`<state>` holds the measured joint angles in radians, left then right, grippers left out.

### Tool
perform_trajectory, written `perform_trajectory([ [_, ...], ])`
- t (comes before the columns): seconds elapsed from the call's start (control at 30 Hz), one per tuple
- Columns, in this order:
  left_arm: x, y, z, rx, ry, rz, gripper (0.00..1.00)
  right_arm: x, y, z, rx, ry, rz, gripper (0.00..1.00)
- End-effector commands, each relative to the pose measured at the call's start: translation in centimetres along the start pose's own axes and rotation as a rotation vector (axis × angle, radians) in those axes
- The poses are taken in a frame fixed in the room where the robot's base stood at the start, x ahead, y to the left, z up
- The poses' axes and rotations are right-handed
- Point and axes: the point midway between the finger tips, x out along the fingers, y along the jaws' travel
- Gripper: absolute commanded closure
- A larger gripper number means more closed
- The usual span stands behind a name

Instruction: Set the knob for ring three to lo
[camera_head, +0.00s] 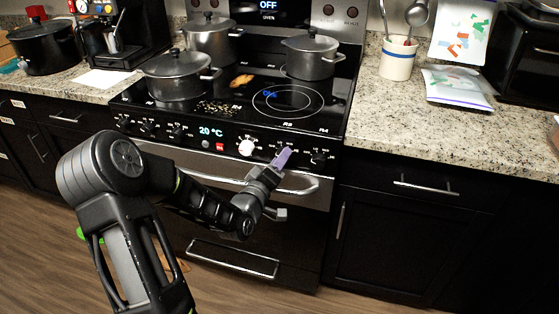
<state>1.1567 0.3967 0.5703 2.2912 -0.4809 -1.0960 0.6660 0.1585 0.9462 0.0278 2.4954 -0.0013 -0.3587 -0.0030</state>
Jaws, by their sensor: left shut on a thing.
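The black glass stove (220,103) has its rings labelled on top, with R3 printed below the large front-right ring (287,101). A row of dark knobs runs along the sloping front panel. My left gripper (283,158) has purple fingertips and reaches the panel just below the R3 label. It is shut on a knob there, which the fingers hide, so its setting cannot be read. My right gripper is not in view.
Pots (178,77) stand on the back and left rings; the large front-right ring is bare, with a small blue mark inside it. The oven handle (300,188) runs close below my gripper.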

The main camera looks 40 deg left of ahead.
Motion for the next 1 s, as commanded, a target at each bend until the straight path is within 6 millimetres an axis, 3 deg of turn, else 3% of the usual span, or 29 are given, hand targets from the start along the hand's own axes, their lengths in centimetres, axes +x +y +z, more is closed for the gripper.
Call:
perform_trajectory([
  [0.37, 0.0, 0.0, 0.1, 0.134, -0.009, -0.010, 1.00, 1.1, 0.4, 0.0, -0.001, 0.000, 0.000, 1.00],
  [1.0, 0.0, 0.0, 0.2, 0.631, -0.041, -0.059, 1.00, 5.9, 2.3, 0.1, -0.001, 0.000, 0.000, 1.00],
])
